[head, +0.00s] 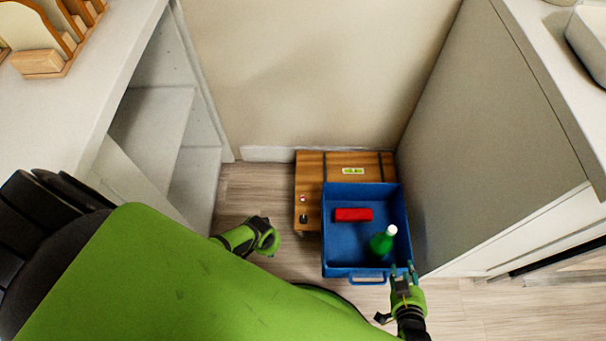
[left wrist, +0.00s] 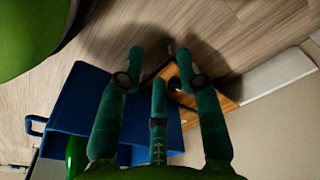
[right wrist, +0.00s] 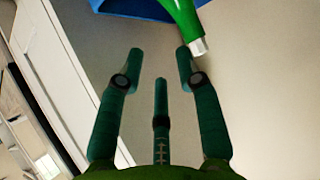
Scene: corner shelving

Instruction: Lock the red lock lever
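A wooden box (head: 310,170) with dark straps stands on the floor against the back wall. A tiny red and white mark (head: 303,198) and a black knob (head: 303,218) are on its left part. I cannot tell if the mark is the red lock lever. My left gripper (head: 270,240) is left of and nearer than the box. In the left wrist view its fingers (left wrist: 163,60) are apart and empty, with part of the box (left wrist: 225,103) beyond them. My right gripper (head: 404,272) is at the blue crate's front right corner. Its fingers (right wrist: 160,65) are apart and empty.
A blue crate (head: 335,262) overlaps the box's front in the head view. It holds a red block (head: 353,215) and a green bottle (head: 381,243) with a white cap. Cabinets stand left (head: 150,120) and right (head: 490,150). Floor is clear left of the box.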

